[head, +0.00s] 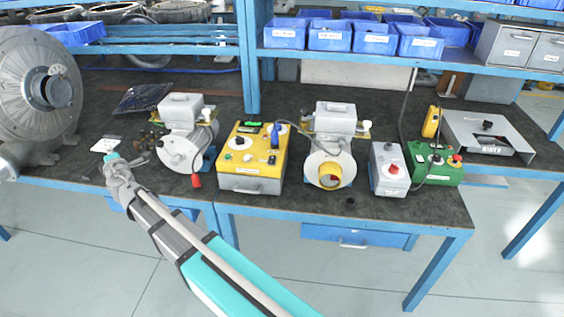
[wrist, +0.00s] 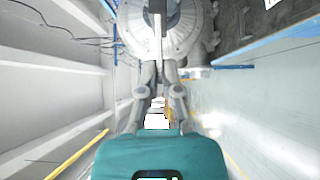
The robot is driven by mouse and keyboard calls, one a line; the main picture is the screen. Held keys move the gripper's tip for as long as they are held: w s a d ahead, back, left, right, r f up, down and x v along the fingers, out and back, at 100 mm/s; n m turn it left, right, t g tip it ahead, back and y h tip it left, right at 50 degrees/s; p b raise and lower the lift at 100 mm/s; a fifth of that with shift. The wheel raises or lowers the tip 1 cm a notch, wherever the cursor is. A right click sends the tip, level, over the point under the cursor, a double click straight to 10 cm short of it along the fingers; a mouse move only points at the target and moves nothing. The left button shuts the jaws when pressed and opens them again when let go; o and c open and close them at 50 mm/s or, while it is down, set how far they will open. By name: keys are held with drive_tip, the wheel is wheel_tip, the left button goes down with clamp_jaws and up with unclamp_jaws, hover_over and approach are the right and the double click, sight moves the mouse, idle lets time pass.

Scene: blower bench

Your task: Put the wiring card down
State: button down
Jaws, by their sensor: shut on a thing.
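The wiring card (head: 106,145) is a small white card at the left of the bench in the head view, at the end of my gripper (head: 112,157). My gripper is shut on the card. In the wrist view the two fingers (wrist: 159,93) frame a small white patch (wrist: 156,115), which looks like the card. The head view cannot tell whether the card touches the bench top or hangs just above it.
A large grey blower (head: 28,120) stands left of my gripper. A grey motor unit (head: 180,145) and a yellow control box (head: 252,165) stand to the right. A dark bag (head: 143,97) lies behind. The dark bench top (head: 70,172) is bare near the front left edge.

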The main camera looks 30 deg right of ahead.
drive_tip(key=shift+r+p, duration=1.05)
drive_tip(key=shift+r, duration=0.45)
drive_tip(key=shift+s, duration=0.1)
